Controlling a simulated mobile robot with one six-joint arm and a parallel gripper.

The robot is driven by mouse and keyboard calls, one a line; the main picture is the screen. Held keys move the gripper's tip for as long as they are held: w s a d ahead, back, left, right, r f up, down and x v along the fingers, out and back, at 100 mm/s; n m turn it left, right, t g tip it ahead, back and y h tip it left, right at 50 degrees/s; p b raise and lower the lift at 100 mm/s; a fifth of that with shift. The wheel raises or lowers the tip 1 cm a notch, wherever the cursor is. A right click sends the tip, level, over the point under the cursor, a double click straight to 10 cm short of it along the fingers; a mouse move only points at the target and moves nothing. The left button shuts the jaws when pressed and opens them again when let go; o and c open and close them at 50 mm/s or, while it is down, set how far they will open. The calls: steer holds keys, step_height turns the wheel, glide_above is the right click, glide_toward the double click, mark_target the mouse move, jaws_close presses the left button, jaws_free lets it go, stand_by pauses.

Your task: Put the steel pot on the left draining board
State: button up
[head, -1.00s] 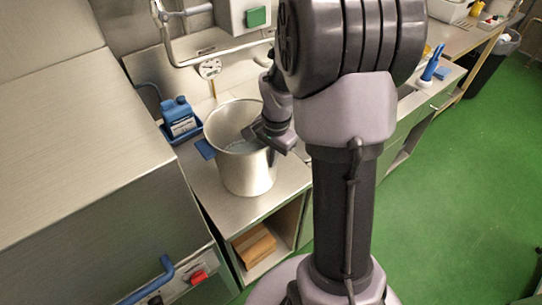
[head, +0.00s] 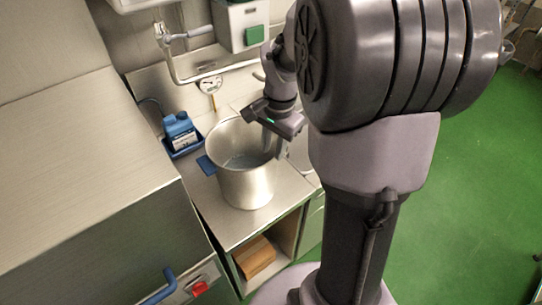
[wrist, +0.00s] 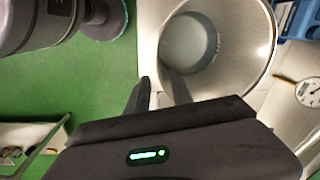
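The steel pot (head: 246,188) stands upright on the steel draining board (head: 217,222) at the left of the counter. It also shows from above in the wrist view (wrist: 252,62), with a grey-blue bottom or content. A blue tab (head: 206,165) shows at its left side. My gripper (head: 272,145) is over the pot's right rim, pointing down. In the wrist view, one finger is outside the wall and the other inside, with the rim in the gap between them. The fingers look apart, not clamped; the exact contact is partly hidden.
A blue bottle (head: 179,128) in a blue tray (head: 185,150) stands behind the pot, near a dial gauge (head: 210,84). A bent pipe (head: 190,78) crosses the back wall. A large steel machine (head: 80,170) borders the left. Brown boxes (head: 255,258) lie on the shelf below.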

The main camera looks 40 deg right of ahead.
steer(key=s+a+r+n+t+y, duration=0.1)
steer(key=s+a+r+n+t, duration=0.15)
steer(key=s+a, duration=0.35)
steer(key=s+a+r+n+t, duration=0.1)
steer(key=s+a+r+n, duration=0.25)
steer(key=a, duration=0.45)
steer(key=s+a+r+n+t+y, duration=0.1)
steer(key=s+a+r+n, duration=0.35)
steer(key=a, duration=0.25)
step_height(320, 180, down, 14)
steer(key=b, duration=1.4)
steer(key=shift+d+f, duration=0.25)
steer(key=shift+d, duration=0.05)
steer(key=shift+s, duration=0.1)
